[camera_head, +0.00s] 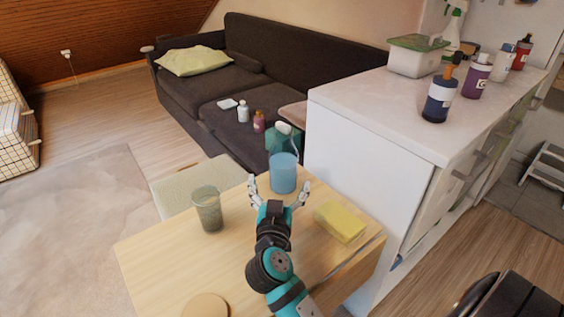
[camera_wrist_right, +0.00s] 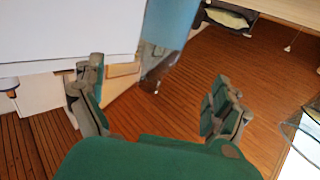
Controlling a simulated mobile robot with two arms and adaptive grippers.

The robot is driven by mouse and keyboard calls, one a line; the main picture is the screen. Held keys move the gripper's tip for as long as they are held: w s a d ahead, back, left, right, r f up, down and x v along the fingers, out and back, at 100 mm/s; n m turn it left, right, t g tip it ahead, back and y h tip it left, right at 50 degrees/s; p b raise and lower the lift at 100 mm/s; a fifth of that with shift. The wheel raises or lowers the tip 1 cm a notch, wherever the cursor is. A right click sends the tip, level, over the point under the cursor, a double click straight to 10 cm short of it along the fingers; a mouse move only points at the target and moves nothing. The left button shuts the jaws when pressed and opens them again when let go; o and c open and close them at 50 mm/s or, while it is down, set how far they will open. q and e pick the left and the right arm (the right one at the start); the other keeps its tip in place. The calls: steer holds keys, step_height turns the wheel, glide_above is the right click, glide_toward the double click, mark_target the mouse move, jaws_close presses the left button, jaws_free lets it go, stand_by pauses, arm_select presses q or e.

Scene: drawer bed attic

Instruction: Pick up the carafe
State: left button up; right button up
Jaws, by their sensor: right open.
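A translucent blue vessel (camera_head: 283,174), which looks like the carafe, stands upright near the far edge of the wooden table (camera_head: 150,255). A teal shape with a white top (camera_head: 283,138) shows just above and behind it; I cannot tell whether it is a separate thing. My right gripper (camera_head: 279,188) is open, with its fingers spread on the near side of the vessel. In the right wrist view, blue glass (camera_wrist_right: 172,22) shows at the top, ahead of the open fingers (camera_wrist_right: 155,88). No grip on it shows. My left gripper is not in view.
A grey-green glass (camera_head: 207,209) stands to the left of my right gripper. A yellow sponge-like block (camera_head: 340,221) lies to the right. A round wooden disc (camera_head: 205,306) lies at the near edge. The white cabinet (camera_head: 365,180) rises close beyond the table's right side.

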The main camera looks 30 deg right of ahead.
mark_target(281, 166)
steer(key=x, duration=0.7)
steer(key=shift+a+f, duration=0.1)
steer(key=x, duration=0.5)
steer(key=shift+c, duration=0.5)
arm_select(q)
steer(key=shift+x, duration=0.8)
arm_select(e)
steer(key=shift+r, duration=0.2)
steer(key=c, duration=1.4)
